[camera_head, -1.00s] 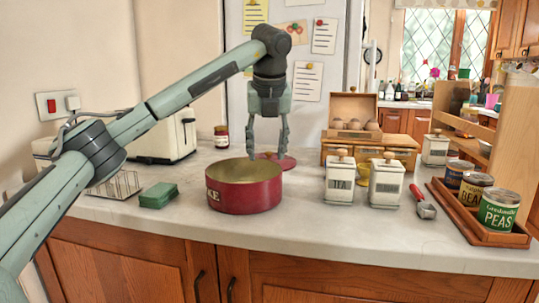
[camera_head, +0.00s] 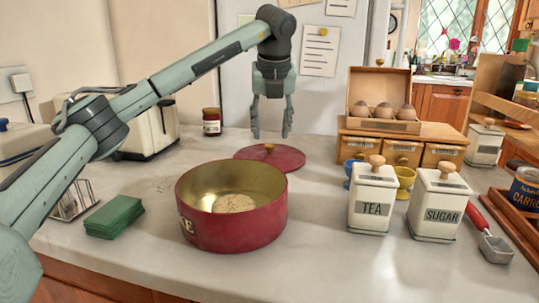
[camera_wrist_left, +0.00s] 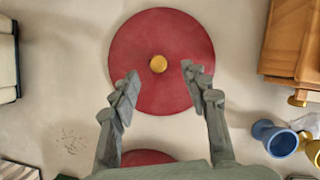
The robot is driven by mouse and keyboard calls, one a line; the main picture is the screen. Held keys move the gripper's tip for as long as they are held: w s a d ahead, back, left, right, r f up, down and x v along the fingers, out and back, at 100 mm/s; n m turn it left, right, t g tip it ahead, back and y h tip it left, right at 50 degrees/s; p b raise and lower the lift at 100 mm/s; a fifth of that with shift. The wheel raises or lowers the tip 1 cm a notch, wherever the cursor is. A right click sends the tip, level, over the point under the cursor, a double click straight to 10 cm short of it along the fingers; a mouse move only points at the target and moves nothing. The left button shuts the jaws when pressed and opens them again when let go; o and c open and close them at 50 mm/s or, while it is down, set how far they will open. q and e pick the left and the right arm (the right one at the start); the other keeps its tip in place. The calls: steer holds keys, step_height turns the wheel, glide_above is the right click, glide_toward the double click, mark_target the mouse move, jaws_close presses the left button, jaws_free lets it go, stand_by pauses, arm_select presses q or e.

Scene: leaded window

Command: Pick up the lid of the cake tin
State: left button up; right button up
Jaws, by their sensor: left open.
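The cake tin lid (camera_head: 281,158) is a flat red disc with a small gold knob (camera_head: 268,148). It lies on the worktop behind the open red cake tin (camera_head: 232,221), which has something pale on its floor. My left gripper (camera_head: 270,136) points down above the lid, open and empty. In the left wrist view the lid (camera_wrist_left: 160,88) lies beyond the fingertips, its knob (camera_wrist_left: 158,64) just ahead of the gap between the fingers (camera_wrist_left: 158,82). The tin's red edge (camera_wrist_left: 147,157) shows low between the fingers. My right gripper is in neither view.
White tea (camera_head: 371,207) and sugar (camera_head: 437,215) canisters stand right of the tin. Blue and yellow egg cups (camera_head: 404,182) are behind them, near a wooden drawer box (camera_head: 400,150) with eggs. A jam jar (camera_head: 212,122), toaster (camera_head: 150,128) and green napkins (camera_head: 114,217) are left.

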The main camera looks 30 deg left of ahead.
mark_target(269, 145)
arm_select(q)
steer(key=x, duration=0.5)
steer(key=shift+a+p, duration=0.15)
steer(key=shift+p, duration=0.25)
jaws_close()
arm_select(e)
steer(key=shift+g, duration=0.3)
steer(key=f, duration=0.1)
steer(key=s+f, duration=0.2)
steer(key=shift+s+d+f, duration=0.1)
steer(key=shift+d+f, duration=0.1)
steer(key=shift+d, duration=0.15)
